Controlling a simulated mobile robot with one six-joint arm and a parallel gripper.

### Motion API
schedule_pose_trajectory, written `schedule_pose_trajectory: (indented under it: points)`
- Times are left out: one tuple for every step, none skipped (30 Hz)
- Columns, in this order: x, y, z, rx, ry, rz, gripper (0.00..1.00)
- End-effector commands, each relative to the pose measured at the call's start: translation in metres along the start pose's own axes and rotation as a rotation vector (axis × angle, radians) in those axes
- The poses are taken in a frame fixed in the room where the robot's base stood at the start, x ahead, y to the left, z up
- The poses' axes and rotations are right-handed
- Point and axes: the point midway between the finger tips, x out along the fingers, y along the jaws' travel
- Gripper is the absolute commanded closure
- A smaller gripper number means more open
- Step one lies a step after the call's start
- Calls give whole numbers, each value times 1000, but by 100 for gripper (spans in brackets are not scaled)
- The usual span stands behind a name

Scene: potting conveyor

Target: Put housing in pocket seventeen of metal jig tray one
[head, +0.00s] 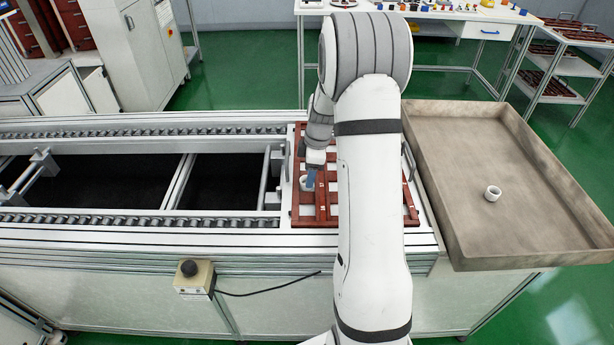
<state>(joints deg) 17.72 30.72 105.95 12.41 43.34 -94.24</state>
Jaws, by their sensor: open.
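The red-brown metal jig tray (296,210) lies on the right end of the conveyor, partly hidden behind my arm. A small white ring-shaped housing (303,186) is at the tray's left part, right at my gripper. My gripper (309,182) is open and low over the tray, with its bluish fingers at the housing. I cannot tell whether they touch it or whether the housing sits fully in a pocket. Another white housing (492,193) lies alone in the large grey bin (450,125) on the right. Pocket numbers are not readable.
Conveyor rollers (130,218) run left from the tray. A control box (194,276) with a black button and cable is on the conveyor's front. A workbench (455,14) with small coloured parts and a rack of trays (560,65) stand behind. Most of the bin is empty.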

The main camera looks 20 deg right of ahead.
Motion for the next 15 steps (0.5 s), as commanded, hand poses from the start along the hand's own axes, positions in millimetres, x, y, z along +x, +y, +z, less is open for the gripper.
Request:
schedule_pose_trajectory:
  points:
    - [-12,0,0,1,0,4,47]
    - [-18,1,0,1,1,6,47]
    - [-27,1,0,2,1,5,47]
    - [-34,1,0,2,1,6,47]
    - [-41,1,0,2,1,6,47]
    - [-49,1,0,2,0,5,47]
    - [-56,1,0,2,0,5,47]
    - [-61,1,0,1,0,5,47]
    - [-69,1,0,1,0,4,47]
    - [-74,1,0,1,0,4,47]
    - [-79,1,0,1,0,4,47]
    - [-84,1,0,1,0,4,47]
    - [-87,0,0,1,0,3,47]
    - [-90,0,0,1,0,1,47]
    - [-93,0,0,1,0,1,47]
